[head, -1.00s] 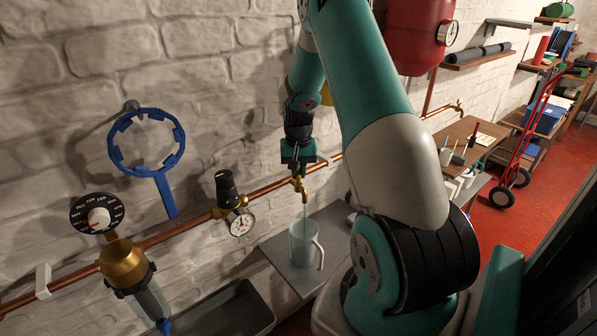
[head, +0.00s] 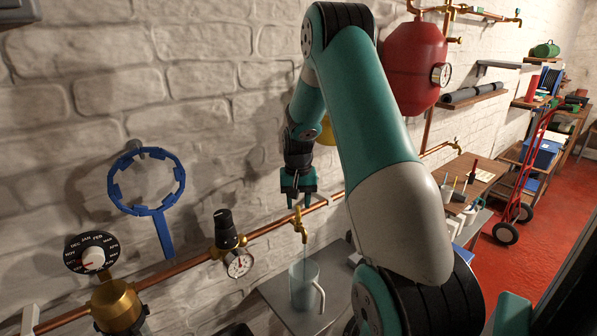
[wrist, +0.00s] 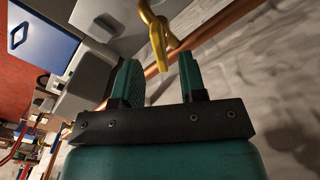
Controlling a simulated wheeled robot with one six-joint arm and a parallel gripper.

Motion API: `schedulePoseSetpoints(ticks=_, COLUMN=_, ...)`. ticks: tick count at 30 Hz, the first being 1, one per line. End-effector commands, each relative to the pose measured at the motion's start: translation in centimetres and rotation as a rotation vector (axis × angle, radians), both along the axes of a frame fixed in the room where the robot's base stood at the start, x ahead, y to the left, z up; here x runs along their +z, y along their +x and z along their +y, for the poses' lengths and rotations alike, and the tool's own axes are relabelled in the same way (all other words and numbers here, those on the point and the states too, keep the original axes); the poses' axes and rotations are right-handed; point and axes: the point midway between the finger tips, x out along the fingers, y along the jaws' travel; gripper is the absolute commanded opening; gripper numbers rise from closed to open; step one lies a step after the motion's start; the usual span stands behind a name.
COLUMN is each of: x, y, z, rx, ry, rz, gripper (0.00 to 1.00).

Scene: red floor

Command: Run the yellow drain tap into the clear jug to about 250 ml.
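The yellow-brass drain tap (head: 301,228) sticks out from the copper pipe on the wall, and its yellow lever (wrist: 157,42) shows in the wrist view. The clear jug (head: 304,287) stands upright under the spout on a grey shelf, handle to the right. A thin, faint stream seems to run from the spout into it. The jug looks bluish; its level and marks are too small to read. My gripper (head: 298,198) points down just above the tap. In the wrist view my gripper (wrist: 159,66) is open, with the lever ahead of the gap between its fingers.
The grey shelf (head: 280,301) bears the jug. The copper pipe (head: 180,268) runs along the wall, with a black-capped gauge valve (head: 232,245) left of the tap. A blue ring wrench (head: 148,190) hangs further left. A red tank (head: 413,62) is at upper right.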

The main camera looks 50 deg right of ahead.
Motion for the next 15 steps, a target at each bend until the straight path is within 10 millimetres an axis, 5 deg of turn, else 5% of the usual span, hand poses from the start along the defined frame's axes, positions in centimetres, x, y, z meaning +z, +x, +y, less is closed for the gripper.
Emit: schedulePoseSetpoints(ticks=15, x=12.1, y=0.0, z=-0.1, rx=0.000, ry=-0.003, rz=-0.004, gripper=0.38)
